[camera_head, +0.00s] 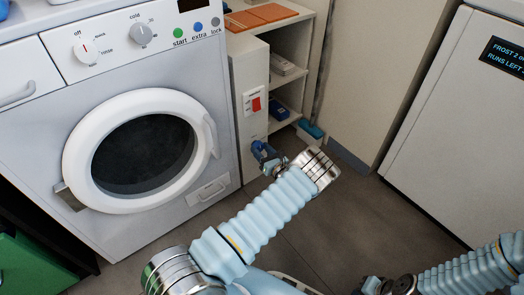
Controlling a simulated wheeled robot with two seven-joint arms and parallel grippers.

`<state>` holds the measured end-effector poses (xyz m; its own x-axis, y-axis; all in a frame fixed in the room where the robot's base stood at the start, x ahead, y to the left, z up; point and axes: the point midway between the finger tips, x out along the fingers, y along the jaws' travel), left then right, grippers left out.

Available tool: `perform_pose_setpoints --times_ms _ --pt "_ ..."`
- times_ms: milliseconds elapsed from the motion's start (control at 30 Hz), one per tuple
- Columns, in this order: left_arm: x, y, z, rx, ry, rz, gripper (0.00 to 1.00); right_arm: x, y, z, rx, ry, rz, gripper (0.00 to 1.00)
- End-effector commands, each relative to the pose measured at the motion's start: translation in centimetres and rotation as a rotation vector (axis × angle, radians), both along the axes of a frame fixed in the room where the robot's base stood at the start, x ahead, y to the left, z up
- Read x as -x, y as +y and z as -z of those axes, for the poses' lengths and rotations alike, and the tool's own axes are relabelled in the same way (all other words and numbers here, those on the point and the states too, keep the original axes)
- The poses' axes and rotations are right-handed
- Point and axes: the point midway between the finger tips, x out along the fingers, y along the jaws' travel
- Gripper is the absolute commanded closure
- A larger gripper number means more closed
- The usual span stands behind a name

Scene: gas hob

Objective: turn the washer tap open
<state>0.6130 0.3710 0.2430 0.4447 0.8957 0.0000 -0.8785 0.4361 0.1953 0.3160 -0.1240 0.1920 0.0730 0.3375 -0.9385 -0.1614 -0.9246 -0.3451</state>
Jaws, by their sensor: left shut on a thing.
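The washer tap (256,146) is a small blue fitting low on the white panel to the right of the washing machine. My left gripper (266,158) is at the tap, its small jaws shut on the blue handle. The jaws and wrist hide part of the tap, so its handle angle is hard to read. My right gripper (374,286) shows only in part at the bottom edge, apart from the tap, and its jaws cannot be made out.
The washing machine (215,150) with its round door stands left of the tap. A red switch (256,104) sits above the tap. Open shelves (290,62) stand behind. A white appliance (450,120) is at the right. The floor (350,215) between is clear.

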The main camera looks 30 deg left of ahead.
Motion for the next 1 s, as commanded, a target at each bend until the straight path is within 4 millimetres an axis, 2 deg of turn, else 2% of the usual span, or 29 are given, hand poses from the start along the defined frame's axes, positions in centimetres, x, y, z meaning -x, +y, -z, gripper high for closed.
perform_pose_setpoints --times_ms 267,467,1000 --pt "0.0 -0.1 0.1 -0.010 0.024 0.001 0.81 0.0 0.0 0.1 0.000 0.000 0.000 1.00" --pt "-0.1 -0.1 0.1 -0.045 0.108 0.003 0.81 0.0 0.0 0.5 -0.001 0.001 0.000 1.00" --pt "-0.3 -0.2 0.1 -0.229 0.555 0.002 0.81 0.1 0.2 1.4 -0.004 0.003 -0.002 1.00"
